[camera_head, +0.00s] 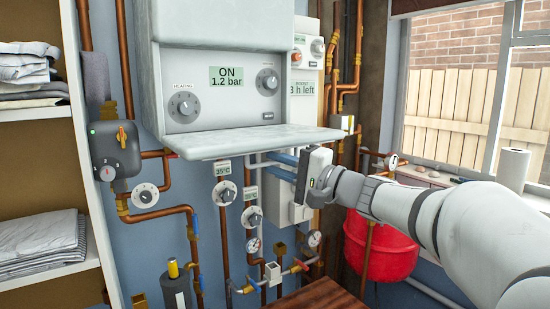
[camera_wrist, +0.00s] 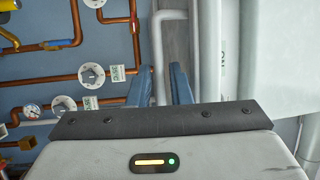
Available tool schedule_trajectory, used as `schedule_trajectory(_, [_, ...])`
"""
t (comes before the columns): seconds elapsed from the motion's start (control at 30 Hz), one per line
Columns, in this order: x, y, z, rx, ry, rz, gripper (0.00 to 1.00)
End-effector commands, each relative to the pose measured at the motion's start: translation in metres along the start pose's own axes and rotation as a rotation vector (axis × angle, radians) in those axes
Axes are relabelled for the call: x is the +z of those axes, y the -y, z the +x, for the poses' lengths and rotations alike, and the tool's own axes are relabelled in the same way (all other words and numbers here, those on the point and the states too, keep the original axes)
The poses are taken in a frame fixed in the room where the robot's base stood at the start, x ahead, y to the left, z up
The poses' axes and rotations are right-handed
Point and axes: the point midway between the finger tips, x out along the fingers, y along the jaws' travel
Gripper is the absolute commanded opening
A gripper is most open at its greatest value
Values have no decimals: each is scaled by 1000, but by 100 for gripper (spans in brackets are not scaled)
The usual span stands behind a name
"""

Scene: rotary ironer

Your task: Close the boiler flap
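The boiler (camera_head: 235,85) hangs on the blue wall, with its control panel exposed. The boiler flap (camera_head: 250,141) is open and sticks out almost level below the panel. My gripper (camera_head: 269,164) is below the right part of the flap, its blue fingers pointing left. In the wrist view my gripper (camera_wrist: 160,67) has its two fingers apart with nothing held between them. Contact between gripper and flap cannot be told. A large pale surface fills the right of the wrist view; I cannot tell whether it is the flap.
Copper pipes, dials and valves (camera_head: 253,216) line the wall below the boiler. A white unit (camera_head: 305,75) stands right of it. A red vessel (camera_head: 380,250) is under my arm. Shelves with folded linen (camera_head: 40,240) are at left, a window (camera_head: 470,90) at right.

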Motion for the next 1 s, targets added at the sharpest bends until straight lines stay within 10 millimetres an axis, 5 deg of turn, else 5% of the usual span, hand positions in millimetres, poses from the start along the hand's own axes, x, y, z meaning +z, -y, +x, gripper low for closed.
schedule_trajectory(0.47, [0,0,18,1,-1,0,18])
schedule_trajectory(0.7, [0,0,17,1,-1,0,0])
schedule_trajectory(1.0, [0,-1,17,2,-2,0,0])
